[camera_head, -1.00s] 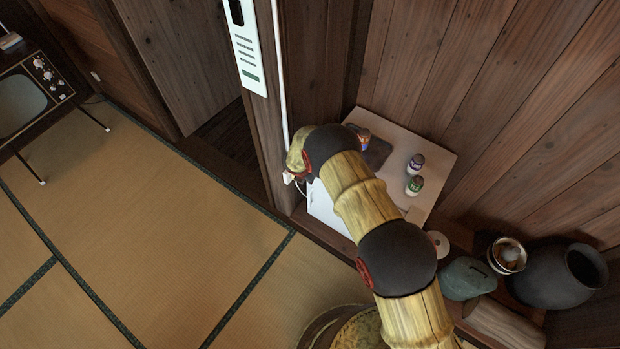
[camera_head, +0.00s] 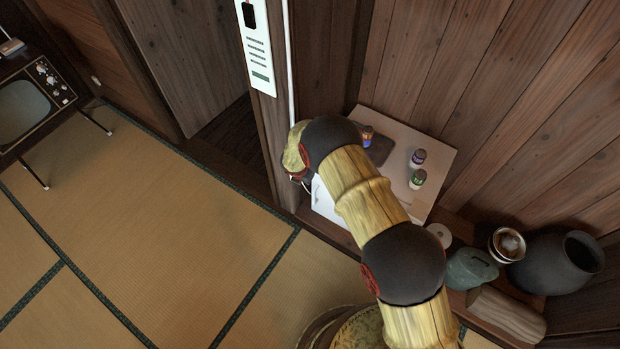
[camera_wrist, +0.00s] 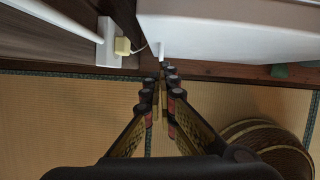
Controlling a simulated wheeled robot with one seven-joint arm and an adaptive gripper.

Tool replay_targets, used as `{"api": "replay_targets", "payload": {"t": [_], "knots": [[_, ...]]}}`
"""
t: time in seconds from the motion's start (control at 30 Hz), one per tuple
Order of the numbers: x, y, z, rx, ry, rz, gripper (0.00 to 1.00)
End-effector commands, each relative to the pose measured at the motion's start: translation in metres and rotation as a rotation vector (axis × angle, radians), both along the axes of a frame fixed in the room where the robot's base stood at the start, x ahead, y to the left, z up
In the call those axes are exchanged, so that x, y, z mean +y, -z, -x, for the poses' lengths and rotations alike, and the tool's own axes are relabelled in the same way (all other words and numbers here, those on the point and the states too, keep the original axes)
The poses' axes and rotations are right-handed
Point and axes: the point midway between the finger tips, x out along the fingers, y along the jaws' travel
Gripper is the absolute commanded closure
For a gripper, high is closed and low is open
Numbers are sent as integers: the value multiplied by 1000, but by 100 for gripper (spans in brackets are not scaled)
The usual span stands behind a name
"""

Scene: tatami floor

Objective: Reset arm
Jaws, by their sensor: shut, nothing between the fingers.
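My gripper (camera_wrist: 168,75) shows in the wrist view with its fingers together at the tips and nothing between them. It hangs over the edge between the tatami floor (camera_wrist: 75,110) and a dark wooden board, just in front of a white cabinet (camera_wrist: 225,30). In the head view my bamboo-like arm reaches up and left across the white cabinet (camera_head: 440,150). The gripper itself is hidden there behind my arm.
Bottles (camera_head: 417,179) and a dark tray (camera_head: 378,150) stand on the cabinet. A round basket (camera_head: 360,330) is below my arm. Open tatami lies left, with a television (camera_head: 35,105) beyond.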

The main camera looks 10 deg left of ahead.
Motion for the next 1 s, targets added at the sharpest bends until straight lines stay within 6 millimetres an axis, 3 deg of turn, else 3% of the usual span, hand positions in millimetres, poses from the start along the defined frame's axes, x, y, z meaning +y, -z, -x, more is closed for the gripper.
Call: {"api": "replay_targets", "payload": {"t": [0.1, 0.23, 0.67, 0.83, 1.0], "knots": [[2, -20, 7, 0, 1, 0, 100], [3, -30, 11, 1, 1, 0, 100], [4, -34, 14, 4, -30, 12, 100], [26, -34, 9, -1, -272, 22, 100], [49, -22, 36, 0, -811, 83, 100]]}}
